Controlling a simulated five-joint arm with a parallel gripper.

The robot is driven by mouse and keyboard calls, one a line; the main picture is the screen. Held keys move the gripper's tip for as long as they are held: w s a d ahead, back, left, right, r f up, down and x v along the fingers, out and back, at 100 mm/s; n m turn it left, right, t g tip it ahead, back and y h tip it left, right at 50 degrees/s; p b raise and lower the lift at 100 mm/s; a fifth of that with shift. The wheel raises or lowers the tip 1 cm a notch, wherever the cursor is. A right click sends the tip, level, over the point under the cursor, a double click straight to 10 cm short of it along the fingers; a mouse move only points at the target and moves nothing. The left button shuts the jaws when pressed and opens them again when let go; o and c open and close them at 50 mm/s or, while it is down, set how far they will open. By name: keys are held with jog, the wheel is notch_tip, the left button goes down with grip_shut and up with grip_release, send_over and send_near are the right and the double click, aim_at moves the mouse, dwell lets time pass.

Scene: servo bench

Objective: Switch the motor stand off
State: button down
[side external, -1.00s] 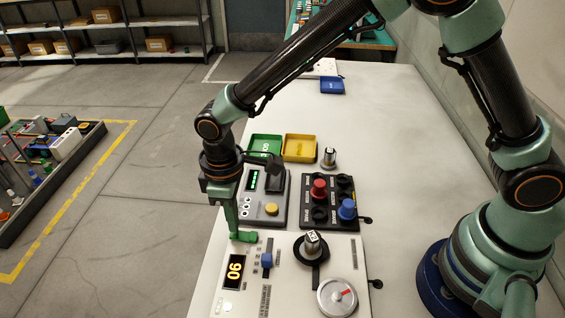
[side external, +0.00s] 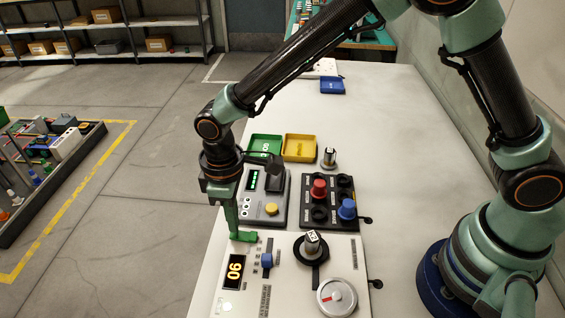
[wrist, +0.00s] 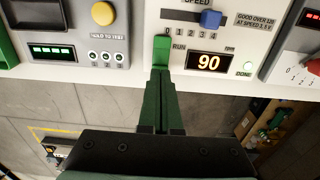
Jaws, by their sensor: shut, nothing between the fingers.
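The motor stand (side external: 285,300) is a pale panel at the front of the bench. Its display (wrist: 208,62) reads 90. A bright green switch (wrist: 161,45) stands beside the RUN label; it also shows in the side external view (side external: 245,237). The blue speed slider (wrist: 210,19) is near the 4 mark. A round disc (side external: 337,297) with a red mark is at the panel's front right.
A grey hold-to-test box (side external: 264,205) with a yellow button stands behind the panel. Beside it is a black block (side external: 330,217) with red and blue knobs. A K2 cylinder (side external: 313,243) stands on the panel. Green and yellow trays (side external: 300,147) lie further back.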

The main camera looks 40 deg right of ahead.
jog(key=shift+f, duration=0.95)
dwell(1.0)
jog(key=shift+r, duration=3.5)
jog(key=d+r+m+t, duration=0.2)
jog(key=d+r+m, duration=0.2)
jog(key=d+r, duration=0.85)
jog(key=s+d+r+m+t, duration=0.1)
jog(key=s+d+m, duration=0.1)
jog(key=s+d, duration=0.2)
jog(key=s+d+r+m+t, duration=0.1)
jog(key=s+d+m+t, duration=0.1)
jog(key=d, duration=0.7)
jog(key=shift+s+d+m+t, duration=0.3)
jog(key=shift+s+m, duration=0.2)
jog(key=shift+s, duration=0.35)
